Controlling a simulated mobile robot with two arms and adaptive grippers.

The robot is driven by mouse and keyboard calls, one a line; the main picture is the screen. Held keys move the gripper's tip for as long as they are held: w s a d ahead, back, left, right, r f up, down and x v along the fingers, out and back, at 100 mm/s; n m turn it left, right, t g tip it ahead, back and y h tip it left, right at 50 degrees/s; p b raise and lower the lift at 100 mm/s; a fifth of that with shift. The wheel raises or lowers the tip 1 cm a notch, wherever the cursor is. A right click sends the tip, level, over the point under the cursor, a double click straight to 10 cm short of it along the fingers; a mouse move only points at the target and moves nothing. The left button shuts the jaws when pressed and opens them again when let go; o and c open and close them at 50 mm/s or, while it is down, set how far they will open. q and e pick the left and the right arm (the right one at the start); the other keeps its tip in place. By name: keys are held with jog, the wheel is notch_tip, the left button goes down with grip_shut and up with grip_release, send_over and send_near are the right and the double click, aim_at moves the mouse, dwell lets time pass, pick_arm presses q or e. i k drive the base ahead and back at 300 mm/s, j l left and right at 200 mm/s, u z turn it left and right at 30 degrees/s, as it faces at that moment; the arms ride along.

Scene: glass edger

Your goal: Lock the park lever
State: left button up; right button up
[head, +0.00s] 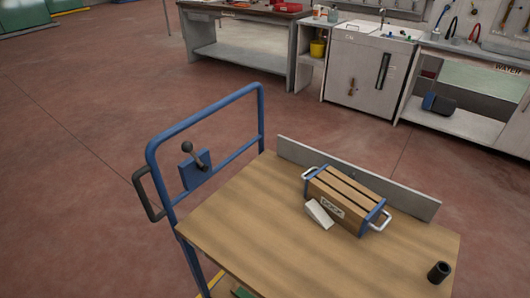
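The park lever (194,153) has a dark ball knob and a short metallic shaft. It is mounted on a blue plate (196,173) on the blue tubular handle frame (204,117) of a cart. The knob points up and to the left, with the shaft tilted. A dark grey grip (146,195) sticks out on the left side of the frame. Neither of my grippers is in view.
The cart's wooden top (250,215) carries a slatted wooden box (345,198) with metal handles, a pale wedge (319,214) and a dark cylinder (439,271). A grey board (400,193) edges its far side. Workbenches (240,45) stand behind, with open red floor (80,140) left of the cart.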

aim_at(187, 147)
jog(key=k+j+z, duration=0.25)
jog(key=k+l+u, duration=0.15)
jog(key=l+u, duration=0.2)
jog(key=k+l+u, duration=0.3)
jog(key=l, duration=0.2)
jog(key=k+l+u, duration=0.1)
jog(key=l+u, duration=0.25)
jog(key=i+z, duration=0.1)
jog(key=z, duration=0.25)
jog(key=i+z, duration=0.15)
jog(key=z, duration=0.2)
